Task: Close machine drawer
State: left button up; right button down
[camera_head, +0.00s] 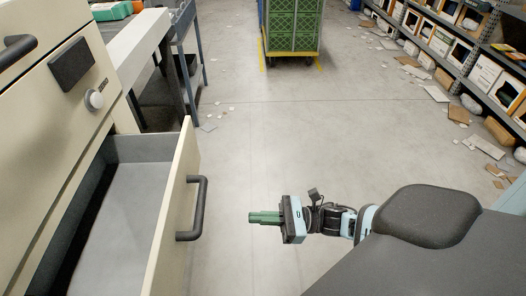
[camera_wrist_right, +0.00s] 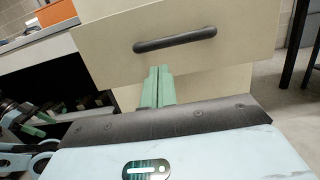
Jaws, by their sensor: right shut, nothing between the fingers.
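The machine drawer (camera_head: 168,215) stands open at the left in the head view, pulled out of the cream machine cabinet (camera_head: 55,110). Its grey inside looks empty. A dark bar handle (camera_head: 197,208) is on its front panel. My right gripper (camera_head: 252,217) is shut and empty, its green fingers pointing left at the drawer front, with a gap between them and the handle. In the right wrist view the shut fingers (camera_wrist_right: 158,75) show below the handle (camera_wrist_right: 175,40) and in front of the cream drawer front (camera_wrist_right: 240,38).
A green crate stack (camera_head: 293,28) on a yellow-edged base stands at the back. Shelves (camera_head: 450,55) with boxes line the right, with debris (camera_head: 458,114) on the floor before them. A workbench (camera_head: 140,35) stands behind the cabinet. The middle floor is clear.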

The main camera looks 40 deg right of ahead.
pick_arm(q)
jog(key=shift+s+d+r+p, duration=0.15)
jog(key=shift+s+r+p, duration=0.1)
jog(key=shift+r+p, duration=0.25)
pick_arm(e)
jog(key=x, duration=1)
jog(key=shift+a, duration=0.15)
jog(key=shift+w, duration=0.1)
